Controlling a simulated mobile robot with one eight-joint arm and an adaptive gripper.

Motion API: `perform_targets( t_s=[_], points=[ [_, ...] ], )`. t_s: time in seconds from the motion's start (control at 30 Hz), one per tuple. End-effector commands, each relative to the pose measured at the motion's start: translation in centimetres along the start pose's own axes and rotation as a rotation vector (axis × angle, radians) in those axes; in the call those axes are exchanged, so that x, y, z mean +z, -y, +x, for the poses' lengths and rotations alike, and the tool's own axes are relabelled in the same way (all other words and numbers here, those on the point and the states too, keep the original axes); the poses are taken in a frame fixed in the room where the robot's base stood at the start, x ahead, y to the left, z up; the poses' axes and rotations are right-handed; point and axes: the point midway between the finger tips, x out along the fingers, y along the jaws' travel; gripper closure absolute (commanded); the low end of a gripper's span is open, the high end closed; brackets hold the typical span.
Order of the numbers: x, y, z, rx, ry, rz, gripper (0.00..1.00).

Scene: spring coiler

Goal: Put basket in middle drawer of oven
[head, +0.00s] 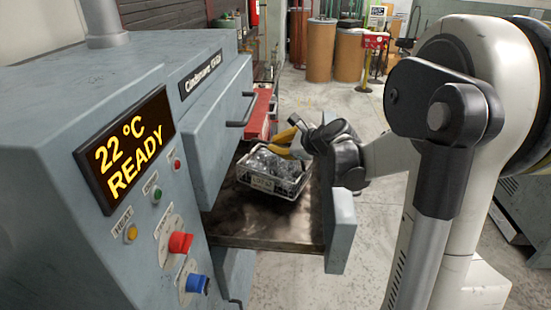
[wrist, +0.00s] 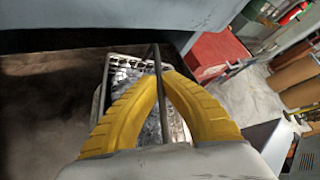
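The basket (head: 262,183) is a pale wire-sided container filled with shiny metal parts. In the head view it is over the far part of the open middle drawer (head: 265,228) of the oven (head: 60,130); I cannot tell whether it touches the drawer floor. My gripper (head: 283,143) is above the basket. In the wrist view its yellow fingers (wrist: 164,74) converge on the basket's thin dark handle (wrist: 160,105), which runs between them. The basket's white rim (wrist: 128,60) shows behind, and the fingers hide part of its contents.
The drawer front (head: 340,232) stands to the right of the drawer floor. The closed upper drawer (head: 225,120) overhangs on the left. A red box (head: 258,112) is beyond the basket. Brown drums (head: 335,50) stand far back, and the concrete floor between is open.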

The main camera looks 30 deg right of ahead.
Motion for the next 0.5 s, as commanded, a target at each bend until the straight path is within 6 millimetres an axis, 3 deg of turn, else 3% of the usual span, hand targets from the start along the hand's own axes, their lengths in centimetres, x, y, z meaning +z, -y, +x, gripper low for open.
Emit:
perform_targets(
  t_s=[0.23,0.5],
  points=[
    [-2.8,-2.1,1.9,-0.001,0.001,0.001,1.00],
    [-2.9,-2.1,2.0,-0.001,0.000,0.000,1.00]
  ],
)
